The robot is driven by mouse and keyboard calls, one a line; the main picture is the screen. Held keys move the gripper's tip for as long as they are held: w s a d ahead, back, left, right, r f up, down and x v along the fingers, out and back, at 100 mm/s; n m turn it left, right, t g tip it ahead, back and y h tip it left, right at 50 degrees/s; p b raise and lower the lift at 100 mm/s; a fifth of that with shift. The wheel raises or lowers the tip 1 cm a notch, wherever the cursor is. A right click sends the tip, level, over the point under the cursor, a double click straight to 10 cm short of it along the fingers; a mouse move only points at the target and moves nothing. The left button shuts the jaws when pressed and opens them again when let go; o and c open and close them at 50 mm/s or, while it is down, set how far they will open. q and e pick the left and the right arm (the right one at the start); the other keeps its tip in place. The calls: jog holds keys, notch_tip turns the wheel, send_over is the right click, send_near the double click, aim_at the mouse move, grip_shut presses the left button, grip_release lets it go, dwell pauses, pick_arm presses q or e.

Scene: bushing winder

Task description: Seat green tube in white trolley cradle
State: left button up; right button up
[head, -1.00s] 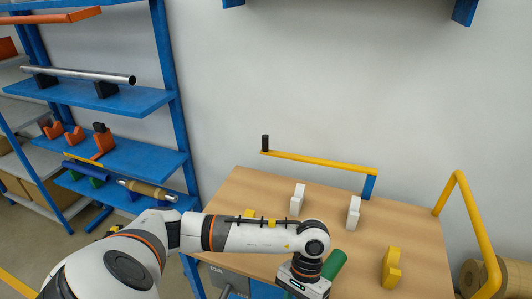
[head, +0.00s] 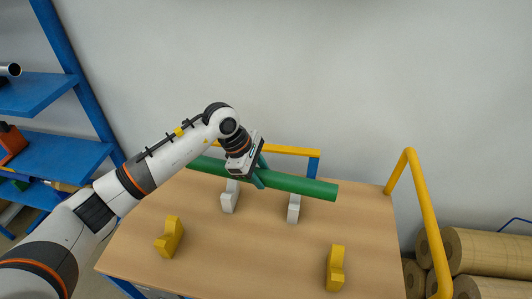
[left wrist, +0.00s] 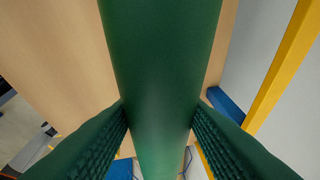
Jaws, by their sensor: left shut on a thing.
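The long green tube (head: 305,186) lies across the head view, nearly level, above the back of the table. My left gripper (head: 259,178) is shut on it near its middle. In the left wrist view the tube (left wrist: 160,60) runs between both finger pads (left wrist: 160,128). Two white cradle posts of the trolley, the left one (head: 229,198) and the right one (head: 293,209), stand under the tube. The tube overlaps their tops, so I cannot tell whether it touches them. My arm hides part of the tube. My right gripper is not in view.
Two yellow cradle posts, left (head: 168,240) and right (head: 335,270), stand nearer the front of the wooden table (head: 250,255). A yellow bar (head: 290,150) runs behind the tube. A yellow rail (head: 428,215) rises at the right. Blue shelving (head: 55,150) is at the left.

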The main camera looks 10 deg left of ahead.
pick_arm(q)
jog(key=shift+w+d+r+n, duration=0.15)
jog(key=shift+w+r+n, duration=0.15)
jog(key=shift+w, duration=0.25)
jog(key=shift+w+d+r+n, duration=0.1)
jog(key=shift+w+r+n, duration=0.2)
jog(key=shift+w, duration=0.25)
jog(key=shift+s, duration=0.3)
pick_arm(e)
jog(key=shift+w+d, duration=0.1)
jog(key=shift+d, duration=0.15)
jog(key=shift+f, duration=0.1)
